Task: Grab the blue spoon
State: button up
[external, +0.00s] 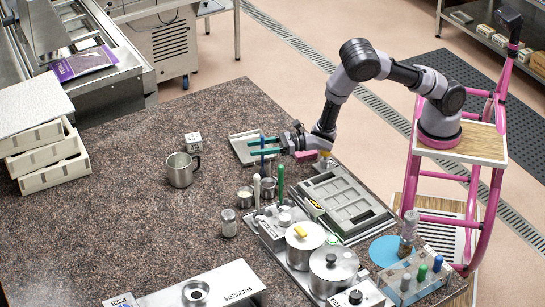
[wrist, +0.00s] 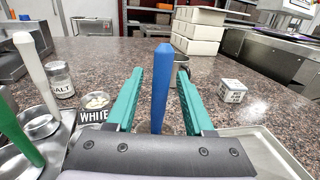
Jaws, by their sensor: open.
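The blue spoon (wrist: 160,88) shows as an upright blue handle in the wrist view, with its lower end hidden behind my gripper's body. In the external view the blue handle (external: 262,163) rises by the small metal cups. My gripper (external: 249,147) is open, with its teal fingers level above the counter. In the wrist view one finger lies on each side of the blue handle, with visible gaps. I cannot tell what the spoon's bowl rests in.
A green handle (external: 281,180) and a white handle (external: 257,190) stand close by. Metal pots (external: 330,272), a grey tray (external: 345,202) and a salt shaker (external: 229,222) are near. A metal mug (external: 180,170) and a small white box (external: 193,142) stand beyond. The counter's left middle is clear.

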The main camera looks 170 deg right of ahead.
jog(key=shift+w+d, duration=0.35)
jog(key=shift+d, duration=0.3)
grip_shut()
dwell(1.0)
